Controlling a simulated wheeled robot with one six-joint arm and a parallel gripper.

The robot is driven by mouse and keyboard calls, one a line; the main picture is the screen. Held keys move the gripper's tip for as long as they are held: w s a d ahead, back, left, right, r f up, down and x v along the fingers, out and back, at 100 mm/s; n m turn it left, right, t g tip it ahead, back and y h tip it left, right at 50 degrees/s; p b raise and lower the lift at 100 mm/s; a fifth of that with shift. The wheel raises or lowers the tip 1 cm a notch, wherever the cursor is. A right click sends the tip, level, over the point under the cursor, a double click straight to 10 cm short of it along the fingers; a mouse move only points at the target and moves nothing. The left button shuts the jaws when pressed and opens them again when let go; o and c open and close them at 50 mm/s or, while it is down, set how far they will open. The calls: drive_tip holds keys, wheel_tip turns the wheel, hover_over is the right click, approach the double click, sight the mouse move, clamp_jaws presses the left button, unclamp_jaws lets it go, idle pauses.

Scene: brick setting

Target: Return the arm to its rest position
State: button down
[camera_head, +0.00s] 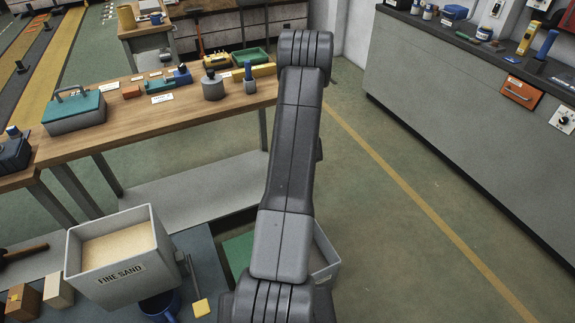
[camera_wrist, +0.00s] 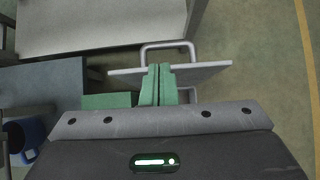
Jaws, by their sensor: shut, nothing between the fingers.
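My arm rises through the middle of the head view, its grey links stretched forward over the floor beside the bench. My gripper is out of sight in the head view. In the wrist view my gripper (camera_wrist: 158,84) shows as two green fingers pressed together, shut and empty. Beyond the fingertips is the grey wall of a bin (camera_wrist: 205,73) with a bent metal handle (camera_wrist: 147,47). The fingers overlap this wall in the picture; I cannot tell whether they touch it.
A wooden bench (camera_head: 185,118) with a teal-lidded box (camera_head: 74,112) stands at left. Below it are a bin of fine sand (camera_head: 140,282), a blue mug (camera_head: 160,306) and a light bin (camera_head: 325,262) partly behind my arm. Floor at right is clear up to the grey cabinet (camera_head: 450,85).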

drive_tip(key=v, duration=0.3)
idle(0.5)
drive_tip(key=p+x, duration=0.1)
drive_tip(key=x, duration=1.2)
drive_tip(key=shift+f+p, duration=0.3)
drive_tip(key=shift+f, duration=0.05)
drive_tip(key=shift+w, duration=0.1)
drive_tip(key=b+v, duration=0.2)
drive_tip(key=v, duration=1.1)
drive_tip(key=s+x, duration=0.1)
drive_tip(key=x, duration=1)
drive_tip(key=shift+w+f+p, duration=0.25)
drive_tip(key=shift+f+p, duration=0.2)
drive_tip(key=shift+f, duration=0.2)
